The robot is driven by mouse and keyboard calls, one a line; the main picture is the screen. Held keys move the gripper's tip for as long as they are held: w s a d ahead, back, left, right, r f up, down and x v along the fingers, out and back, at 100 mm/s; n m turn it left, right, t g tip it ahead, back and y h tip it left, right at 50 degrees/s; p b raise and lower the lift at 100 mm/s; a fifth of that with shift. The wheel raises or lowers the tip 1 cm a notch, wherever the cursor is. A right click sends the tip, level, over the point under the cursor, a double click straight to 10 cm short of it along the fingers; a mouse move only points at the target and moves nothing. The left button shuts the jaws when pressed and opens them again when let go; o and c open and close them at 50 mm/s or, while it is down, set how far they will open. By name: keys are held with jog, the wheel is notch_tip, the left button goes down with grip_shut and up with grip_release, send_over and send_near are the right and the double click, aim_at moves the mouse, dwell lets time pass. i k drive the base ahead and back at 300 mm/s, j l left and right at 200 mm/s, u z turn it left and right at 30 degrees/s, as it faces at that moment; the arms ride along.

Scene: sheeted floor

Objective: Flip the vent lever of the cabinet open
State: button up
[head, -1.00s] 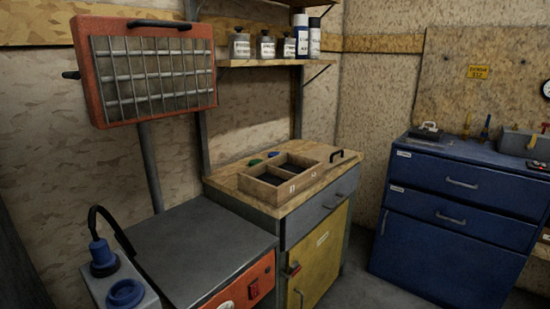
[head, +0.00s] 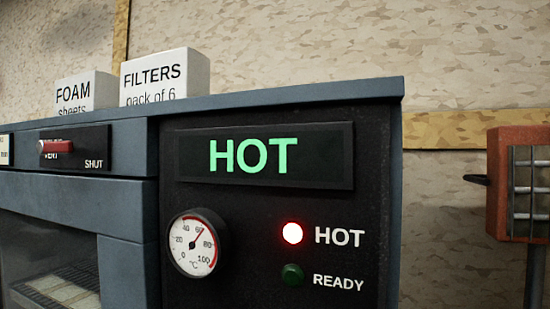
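The cabinet (head: 130,187) is a blue-grey unit close in front of me in the head view, with a dark control panel on its right part. Its vent lever (head: 56,146) has a red handle and lies on a black plate at the upper left. The plate reads VENT, partly covered by the handle, and SHUT at its right end. The handle lies horizontal at the left, over the VENT word. The panel display (head: 253,156) reads HOT in green. My gripper is not in view.
A red HOT lamp (head: 292,233) is lit and the green READY lamp (head: 292,275) is dark. A dial (head: 194,244) reads roughly 60 to 70 °C. Boxes of foam sheets (head: 84,93) and filters (head: 165,78) stand on top. An orange-framed grille (head: 515,183) is at the right.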

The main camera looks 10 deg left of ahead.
aim_at(43, 147)
jog(key=u, duration=1.3)
